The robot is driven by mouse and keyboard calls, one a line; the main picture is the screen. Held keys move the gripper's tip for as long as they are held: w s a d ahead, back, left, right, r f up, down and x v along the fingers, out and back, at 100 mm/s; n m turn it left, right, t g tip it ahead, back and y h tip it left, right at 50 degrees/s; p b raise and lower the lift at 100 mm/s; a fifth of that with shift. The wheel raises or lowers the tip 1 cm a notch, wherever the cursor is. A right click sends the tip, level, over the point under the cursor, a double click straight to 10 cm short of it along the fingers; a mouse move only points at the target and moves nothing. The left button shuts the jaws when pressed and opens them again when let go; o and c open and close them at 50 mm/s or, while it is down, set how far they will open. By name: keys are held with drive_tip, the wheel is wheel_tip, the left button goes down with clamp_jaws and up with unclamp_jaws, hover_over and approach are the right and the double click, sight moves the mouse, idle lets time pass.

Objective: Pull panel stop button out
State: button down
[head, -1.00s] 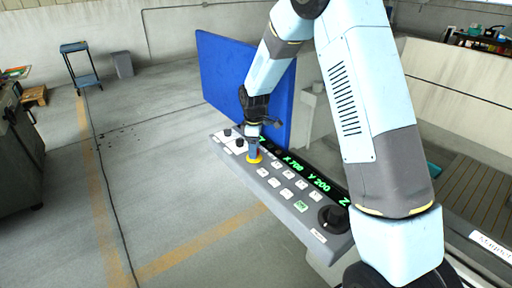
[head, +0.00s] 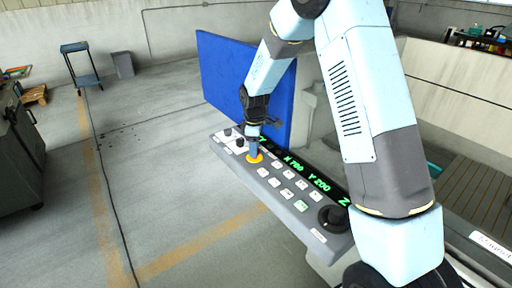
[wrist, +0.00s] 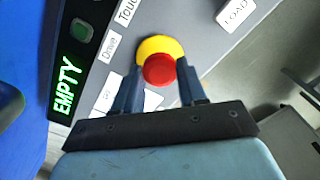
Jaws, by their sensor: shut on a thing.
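The panel stop button (wrist: 159,69) is a red mushroom head on a yellow base (wrist: 158,46), seen in the wrist view. In the head view its yellow base (head: 254,159) shows under my gripper, near the far end of the grey control panel (head: 318,236). My gripper (wrist: 156,84) is shut on the red button head, with one finger on each side of it. In the head view my gripper (head: 253,148) points down onto the button and hides most of the red head. How far the button stands out I cannot tell.
White keys (head: 288,194) and a black dial (head: 332,217) lie on the panel, beside a green digit display (head: 306,174). Small black knobs (head: 239,142) sit close beyond the button. A blue board (head: 222,82) stands right behind my gripper.

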drive_tip(key=shift+w+r, duration=0.3)
drive_tip(key=shift+r, duration=0.45)
drive_tip(key=c, duration=1)
unclamp_jaws()
drive_tip(key=o, duration=0.4)
drive_tip(key=shift+s, duration=0.15)
drive_tip(key=shift+f, duration=0.1)
wheel_tip(320, 180, up, 14)
drive_tip(key=shift+f, duration=0.1)
